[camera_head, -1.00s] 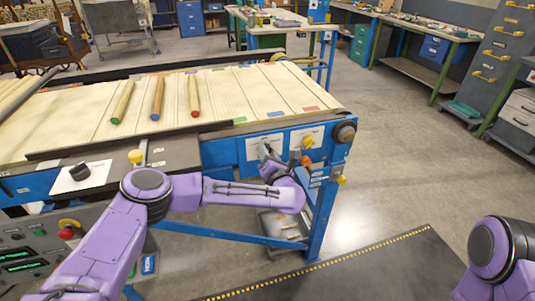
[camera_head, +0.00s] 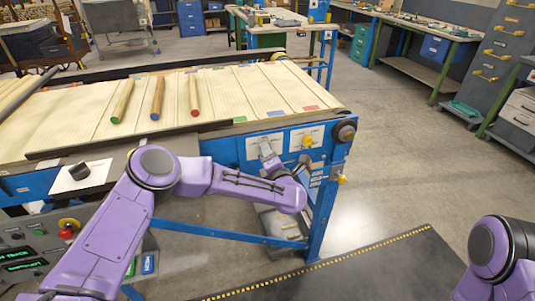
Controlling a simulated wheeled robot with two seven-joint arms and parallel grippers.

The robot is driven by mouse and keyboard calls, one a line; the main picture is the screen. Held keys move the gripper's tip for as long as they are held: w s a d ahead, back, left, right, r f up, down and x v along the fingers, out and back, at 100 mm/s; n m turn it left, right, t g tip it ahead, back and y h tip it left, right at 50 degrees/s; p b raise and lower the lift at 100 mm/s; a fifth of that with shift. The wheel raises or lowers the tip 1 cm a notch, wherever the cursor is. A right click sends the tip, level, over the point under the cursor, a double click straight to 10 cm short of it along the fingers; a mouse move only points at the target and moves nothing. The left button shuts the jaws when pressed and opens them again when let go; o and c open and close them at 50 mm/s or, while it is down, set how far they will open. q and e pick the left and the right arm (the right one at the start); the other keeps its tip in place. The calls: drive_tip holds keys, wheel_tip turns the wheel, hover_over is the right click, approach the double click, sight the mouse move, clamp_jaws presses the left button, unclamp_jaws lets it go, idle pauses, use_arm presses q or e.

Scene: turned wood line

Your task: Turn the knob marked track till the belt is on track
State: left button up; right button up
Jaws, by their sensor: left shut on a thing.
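The cream belt (camera_head: 75,112) runs across the left half, with a blue side frame (camera_head: 225,153) along its front. Two white plates sit on the frame near its right end. The right plate (camera_head: 318,133) bears a yellow knob (camera_head: 307,141) that stands free. My left gripper (camera_head: 266,150) is at the left plate (camera_head: 251,149), shut on a knob there. My own gripper and wrist hide most of that knob, and the plate markings are too small to read. My right gripper is out of view; only part of that arm shows at lower right.
Several turned wooden sticks lie on the belt, among them one with a blue end (camera_head: 157,97). A dark rail (camera_head: 130,141) runs along the belt's near side. A control panel (camera_head: 35,245) with a red button stands at lower left.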

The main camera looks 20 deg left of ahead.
use_arm(q)
drive_tip(key=m, duration=0.6)
drive_tip(key=shift+m, duration=0.4)
idle(0.3)
drive_tip(key=o, duration=1)
drive_tip(key=shift+o, duration=0.2)
drive_tip(key=b+v, duration=0.2)
drive_tip(key=v, duration=0.8)
drive_tip(key=shift+s+d, duration=0.25)
